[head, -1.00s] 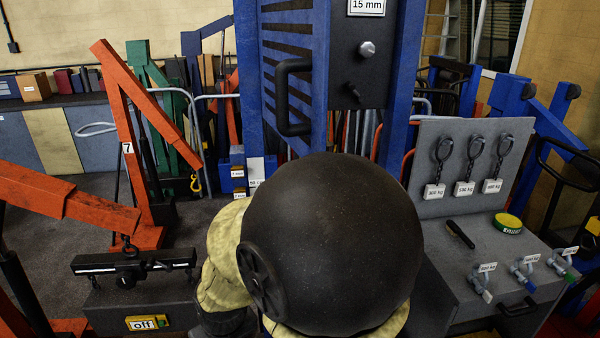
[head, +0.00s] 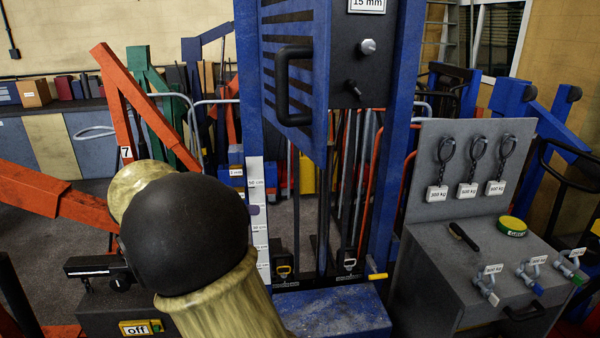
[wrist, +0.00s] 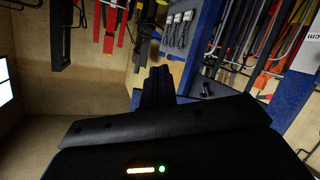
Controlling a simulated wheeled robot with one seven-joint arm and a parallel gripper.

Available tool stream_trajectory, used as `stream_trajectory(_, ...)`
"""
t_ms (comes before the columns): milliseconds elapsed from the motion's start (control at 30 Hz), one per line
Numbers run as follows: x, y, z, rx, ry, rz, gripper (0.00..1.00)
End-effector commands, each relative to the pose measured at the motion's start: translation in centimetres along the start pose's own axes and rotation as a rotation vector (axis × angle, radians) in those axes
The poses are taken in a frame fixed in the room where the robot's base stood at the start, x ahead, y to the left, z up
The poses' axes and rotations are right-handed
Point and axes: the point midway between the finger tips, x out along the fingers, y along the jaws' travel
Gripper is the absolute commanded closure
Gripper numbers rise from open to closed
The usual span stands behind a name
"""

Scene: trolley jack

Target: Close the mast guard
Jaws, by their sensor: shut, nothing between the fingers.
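The mast guard (head: 291,110) is a blue slatted panel with a black bar handle (head: 282,85) in the head view. It stands at an angle between the blue mast posts, its lower edge slanting down to the right, so it looks partly open. My gripper shows in the wrist view (wrist: 156,80) as dark fingers closed together, with nothing between them. It is apart from the guard; the guard is not clearly seen in that view. In the head view my arm's black link hides the gripper.
A grey plate with a knob (head: 367,47) and a "15 mm" label sits right of the guard. An orange crane (head: 125,110) and a black bar stand at left.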

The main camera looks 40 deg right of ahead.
Motion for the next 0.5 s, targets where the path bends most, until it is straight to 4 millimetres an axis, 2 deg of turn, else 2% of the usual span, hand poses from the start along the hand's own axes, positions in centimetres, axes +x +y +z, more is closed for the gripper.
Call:
stream_trajectory(100, -2.0, 1.1, -3.6, 0.27, 0.162, 0.101, 1.0)
stream_trajectory(200, -3.4, 2.0, -5.4, 0.422, 0.253, 0.147, 1.0)
stream_trajectory(300, -3.9, 2.6, -6.1, 0.488, 0.29, 0.165, 1.0)
stream_trajectory(500, -4.1, 2.6, -6.2, 0.494, 0.294, 0.165, 1.0)
